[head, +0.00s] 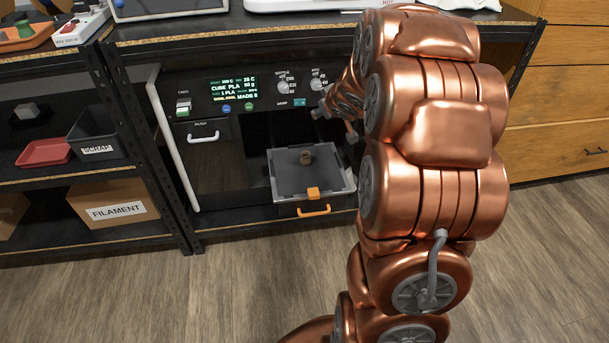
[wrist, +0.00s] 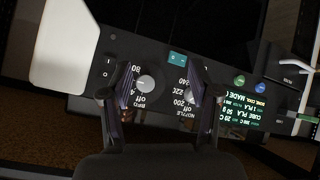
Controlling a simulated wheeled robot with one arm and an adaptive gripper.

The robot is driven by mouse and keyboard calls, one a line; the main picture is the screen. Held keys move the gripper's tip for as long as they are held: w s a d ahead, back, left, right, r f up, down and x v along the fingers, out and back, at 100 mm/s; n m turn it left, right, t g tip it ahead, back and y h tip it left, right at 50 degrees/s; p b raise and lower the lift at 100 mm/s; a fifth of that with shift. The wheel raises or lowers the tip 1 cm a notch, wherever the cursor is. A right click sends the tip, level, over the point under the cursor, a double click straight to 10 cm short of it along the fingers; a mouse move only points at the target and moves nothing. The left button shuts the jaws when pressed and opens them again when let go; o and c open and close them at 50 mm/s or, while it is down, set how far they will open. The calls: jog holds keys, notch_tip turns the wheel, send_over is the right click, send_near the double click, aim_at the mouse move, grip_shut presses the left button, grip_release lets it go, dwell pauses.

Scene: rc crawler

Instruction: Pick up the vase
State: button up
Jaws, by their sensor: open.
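A small brown object (head: 306,157), too small to identify surely as the vase, sits in the pulled-out grey drawer (head: 285,190) of the black machine in the head view. My gripper (head: 335,125) is above and right of it, in front of the control panel, partly hidden by my copper arm. In the wrist view, my gripper (wrist: 162,88) has its two fingers apart with nothing held between them. The control panel (wrist: 215,98) shows tilted and upside down behind them. The brown object is not visible in the wrist view.
The machine has a lit screen (head: 233,89), knobs and a white side rail (head: 172,140). The drawer has an orange handle (head: 314,211). A red tray (head: 43,153), a black scrap bin (head: 97,147) and a filament box (head: 113,206) stand on shelves at left. The wooden floor in front is open.

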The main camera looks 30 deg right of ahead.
notch_tip(320, 180, down, 11)
jog(key=w+d+n+t+y+b, duration=0.1)
jog(key=w+d+t+y+b, duration=0.15)
jog(key=b, duration=0.35)
jog(key=n+y+b, duration=0.1)
jog(key=y+b, duration=0.2)
jog(key=b, duration=0.2)
send_near(303, 153)
jog(key=shift+w+d+f, duration=0.35)
jog(key=shift+w+f, duration=0.1)
jog(key=shift+y, duration=0.25)
jog(key=shift+a+b+x, duration=0.15)
jog(key=shift+b+x, duration=1)
jog(key=shift+x, duration=0.75)
jog(key=shift+a+b+x, duration=0.1)
jog(key=shift+b+x, duration=1)
jog(key=shift+x, duration=0.85)
jog(key=shift+c, duration=0.4)
jog(key=shift+r, duration=0.1)
jog(key=c, duration=0.9)
